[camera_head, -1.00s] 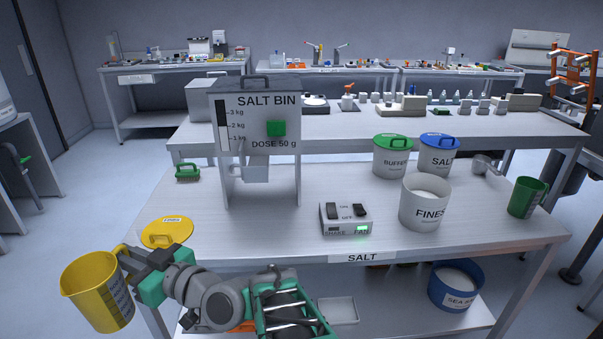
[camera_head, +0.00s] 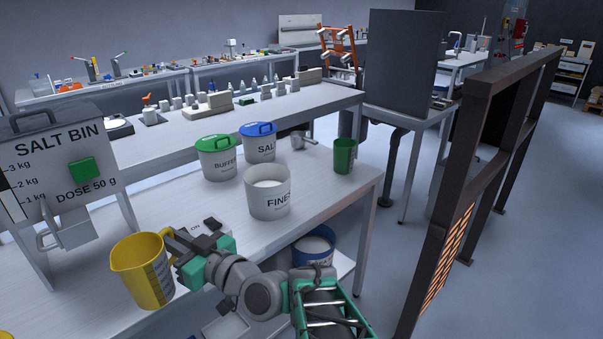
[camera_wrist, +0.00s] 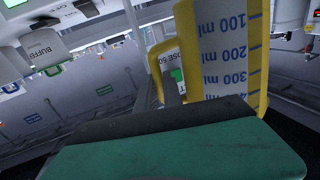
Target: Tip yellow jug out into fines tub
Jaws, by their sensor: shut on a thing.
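The yellow jug (camera_head: 143,272) is held by its handle in my gripper (camera_head: 176,245), at the front edge of the bench, left of the fines tub. It looks nearly upright, and its contents cannot be seen. In the wrist view the jug (camera_wrist: 225,50) shows its millilitre scale close to the jaws. The fines tub (camera_head: 268,205) is a white open tub on the bench, with white material visible inside. My gripper and the jug are apart from the tub.
The salt bin (camera_head: 60,150) stands at the left. The shaker box (camera_head: 207,226), partly hidden, is behind my gripper. Lidded buffer (camera_head: 217,165) and salt (camera_head: 259,150) tubs stand behind the fines tub. A green jug (camera_head: 344,157) is at the right. A dark frame (camera_head: 455,190) stands on the floor at right.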

